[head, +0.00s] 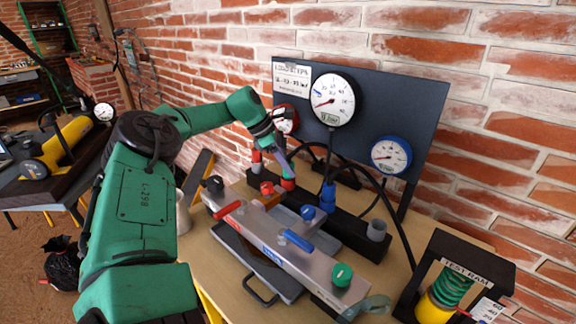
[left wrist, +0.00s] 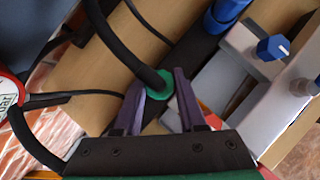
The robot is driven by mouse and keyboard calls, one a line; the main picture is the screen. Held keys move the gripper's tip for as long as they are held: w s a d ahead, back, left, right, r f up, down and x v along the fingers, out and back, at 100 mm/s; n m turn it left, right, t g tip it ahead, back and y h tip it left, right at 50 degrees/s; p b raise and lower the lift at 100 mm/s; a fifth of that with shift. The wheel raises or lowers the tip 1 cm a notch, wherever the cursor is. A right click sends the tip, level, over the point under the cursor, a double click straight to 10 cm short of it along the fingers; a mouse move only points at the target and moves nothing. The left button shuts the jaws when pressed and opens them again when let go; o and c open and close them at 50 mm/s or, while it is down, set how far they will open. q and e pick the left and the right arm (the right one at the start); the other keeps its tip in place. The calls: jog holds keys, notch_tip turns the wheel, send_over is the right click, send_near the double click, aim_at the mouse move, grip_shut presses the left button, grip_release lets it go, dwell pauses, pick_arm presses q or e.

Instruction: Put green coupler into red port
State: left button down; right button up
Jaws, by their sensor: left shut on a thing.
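My left gripper (head: 284,164) reaches down over the black port rail on the bench, with its purple fingers just above the red port (head: 288,184). In the left wrist view its fingers (left wrist: 160,97) are shut on the green coupler (left wrist: 162,84), a green ring with a thick black hose running up and left from it. The coupler is mostly hidden by the fingers in the head view. It looks in line with the red port, but I cannot tell whether it is touching or seated. My right gripper is not in view.
A blue port piece (head: 327,196) and a grey port (head: 377,230) stand further right on the rail. A silver manifold (head: 268,240) with levers and coloured knobs lies in front. Gauges hang on the dark panel (head: 430,100) behind. Black hoses loop close by. A test ram (head: 455,280) stands right.

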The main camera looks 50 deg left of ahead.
pick_arm(q)
jog(key=shift+s+f, duration=0.1)
jog(key=shift+f, duration=0.2)
dwell(0.4)
grip_release()
dwell(0.3)
jog(key=shift+r, duration=0.1)
jog(key=shift+r+p, duration=2.75)
jog(key=shift+r, duration=1.2)
